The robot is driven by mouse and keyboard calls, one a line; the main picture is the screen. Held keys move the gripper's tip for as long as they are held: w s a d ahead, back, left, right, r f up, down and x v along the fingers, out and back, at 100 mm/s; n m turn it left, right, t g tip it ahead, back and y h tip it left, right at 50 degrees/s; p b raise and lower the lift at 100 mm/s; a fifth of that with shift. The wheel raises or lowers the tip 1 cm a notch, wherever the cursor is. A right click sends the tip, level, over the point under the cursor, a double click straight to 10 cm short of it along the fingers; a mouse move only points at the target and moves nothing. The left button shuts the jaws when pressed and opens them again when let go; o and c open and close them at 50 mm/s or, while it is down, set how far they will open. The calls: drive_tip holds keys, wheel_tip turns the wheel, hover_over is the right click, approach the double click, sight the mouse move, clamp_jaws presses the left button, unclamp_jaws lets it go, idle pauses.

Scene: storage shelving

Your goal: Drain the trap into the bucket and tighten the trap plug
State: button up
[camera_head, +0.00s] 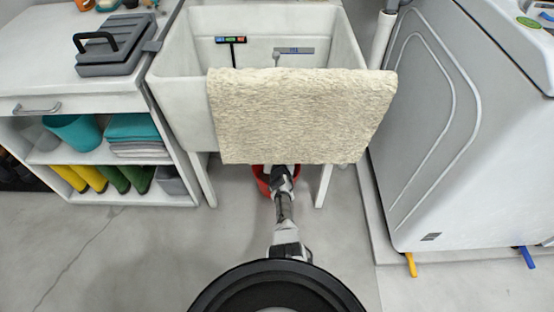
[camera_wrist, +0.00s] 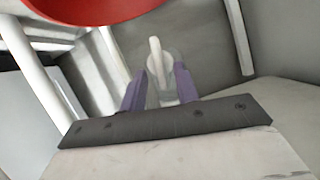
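The red bucket (camera_head: 263,182) stands on the floor under the sink, mostly hidden by the towel and my arm. Its red side shows large at the top left of the wrist view (camera_wrist: 90,8). My gripper (camera_wrist: 160,85) has two purple fingers, set apart. Between and just beyond them is a pale translucent round piece with a white upright tab, seemingly the trap plug (camera_wrist: 155,58). Whether the fingers touch it is unclear. In the head view my gripper (camera_head: 280,172) reaches under the sink, its tips hidden by the towel. The rest of the trap is not clearly visible.
A beige towel (camera_head: 300,115) hangs over the front of the white sink (camera_head: 180,90). Sink legs (camera_head: 203,180) stand on both sides of my arm. A shelf unit (camera_head: 105,197) is at left, a white appliance (camera_head: 470,140) at right. The front floor is clear.

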drive_tip(key=shift+w+f, duration=0.2)
drive_tip(key=shift+w, duration=0.25)
clamp_jaws()
